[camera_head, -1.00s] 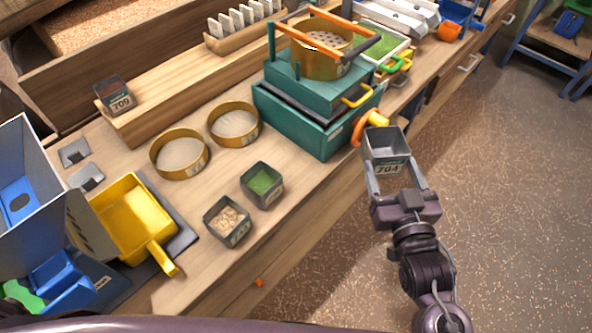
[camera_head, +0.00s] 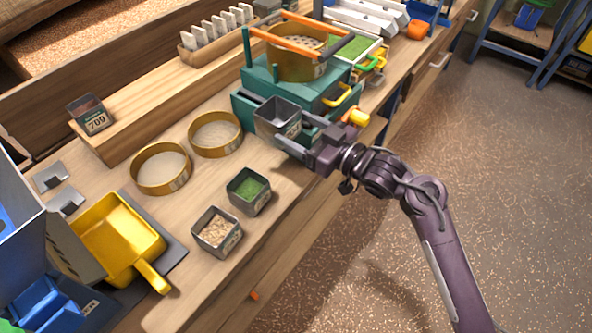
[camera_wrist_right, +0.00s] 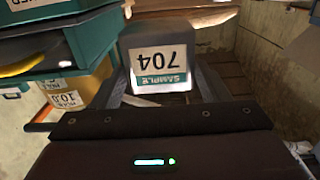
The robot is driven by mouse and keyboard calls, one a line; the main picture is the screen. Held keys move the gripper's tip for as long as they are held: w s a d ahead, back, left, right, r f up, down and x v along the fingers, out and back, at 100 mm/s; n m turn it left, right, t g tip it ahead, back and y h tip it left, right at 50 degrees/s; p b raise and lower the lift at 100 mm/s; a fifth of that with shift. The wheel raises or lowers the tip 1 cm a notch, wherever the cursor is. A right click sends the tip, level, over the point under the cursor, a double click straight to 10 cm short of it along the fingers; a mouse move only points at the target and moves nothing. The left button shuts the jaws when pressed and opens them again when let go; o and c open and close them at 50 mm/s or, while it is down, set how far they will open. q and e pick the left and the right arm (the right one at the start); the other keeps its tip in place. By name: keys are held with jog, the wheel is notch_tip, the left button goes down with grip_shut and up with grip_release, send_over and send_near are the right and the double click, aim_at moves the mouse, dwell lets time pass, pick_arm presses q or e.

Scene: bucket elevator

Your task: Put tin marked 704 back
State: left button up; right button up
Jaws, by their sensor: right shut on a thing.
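The tin marked 704 (camera_head: 277,118) is a dark grey square tin, held upright in front of the teal sieve shaker. Its label, reading upside down, faces the camera in the right wrist view (camera_wrist_right: 160,65). My right gripper (camera_head: 290,138) is shut on it, with a finger on each side. The tin is above the bench; whether anything touches its base is hidden. A tin marked 709 (camera_head: 92,114) stands on the raised wooden shelf (camera_head: 150,112) at the left. My left gripper is not in view.
On the bench stand a tin of green grains (camera_head: 248,191), a tin of pale grains (camera_head: 217,232) and two brass sieves (camera_head: 161,168). The teal shaker (camera_head: 262,76) stands behind the held tin. A yellow scoop (camera_head: 120,240) lies at the left.

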notch_tip(320, 180, down, 14)
jog(key=shift+r, duration=0.15)
dwell(0.3)
jog(key=o, duration=0.8)
jog(key=shift+o, duration=0.2)
jog(key=b+v, duration=0.1)
jog(key=v, duration=1.1)
